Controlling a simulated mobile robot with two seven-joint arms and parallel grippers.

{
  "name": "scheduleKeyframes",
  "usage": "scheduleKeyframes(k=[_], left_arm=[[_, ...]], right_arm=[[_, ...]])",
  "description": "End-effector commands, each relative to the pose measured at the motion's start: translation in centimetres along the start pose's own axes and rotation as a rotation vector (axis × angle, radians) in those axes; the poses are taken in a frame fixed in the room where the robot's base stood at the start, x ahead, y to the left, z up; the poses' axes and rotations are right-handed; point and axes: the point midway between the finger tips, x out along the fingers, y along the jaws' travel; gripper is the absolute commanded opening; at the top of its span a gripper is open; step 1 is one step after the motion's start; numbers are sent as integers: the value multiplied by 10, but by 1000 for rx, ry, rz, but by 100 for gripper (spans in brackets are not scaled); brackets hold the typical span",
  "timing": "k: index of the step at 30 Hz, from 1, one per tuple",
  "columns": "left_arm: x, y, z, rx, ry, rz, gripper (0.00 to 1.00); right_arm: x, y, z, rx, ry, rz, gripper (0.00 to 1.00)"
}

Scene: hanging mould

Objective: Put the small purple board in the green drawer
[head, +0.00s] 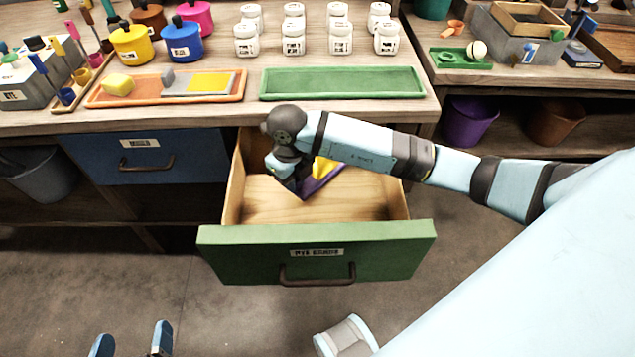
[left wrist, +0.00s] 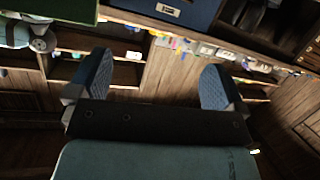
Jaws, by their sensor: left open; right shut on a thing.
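The green drawer (head: 262,260) is pulled out below the workbench, with a bare wooden inside. My right gripper (head: 300,184) is inside the outline of the drawer, shut on the small purple board (head: 325,180). The board is tilted in the picture, partly hidden by the gripper and arm, with a yellow patch on its face. I cannot tell whether it touches the drawer floor. My left gripper (head: 131,342) is open and empty, low in front of the drawer; its spread fingers also show in the left wrist view (left wrist: 158,88).
A closed blue drawer (head: 150,158) is left of the green one. On the bench stand a green tray (head: 340,84), an orange tray (head: 95,101), white jars (head: 292,38) and coloured pots. Buckets sit on lower shelves. The floor in front is clear.

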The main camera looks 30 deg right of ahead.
Motion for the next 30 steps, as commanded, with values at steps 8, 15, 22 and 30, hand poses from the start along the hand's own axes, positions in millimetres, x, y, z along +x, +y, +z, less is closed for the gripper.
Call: scheduleKeyframes(k=[8, 15, 22, 30], left_arm=[[4, 8, -16, -9, 93, 31, 97], [4, 14, -30, -18, 159, 52, 97], [4, 23, -48, -30, 250, 86, 97], [3, 24, -50, -32, 258, 88, 97]], right_arm=[[42, 1, -1, 1, 2, 1, 0], [67, 0, 0, 0, 2, 0, 0], [100, 1, 0, 0, 0, 1, 0], [100, 0, 0, 0, -1, 0, 0]])
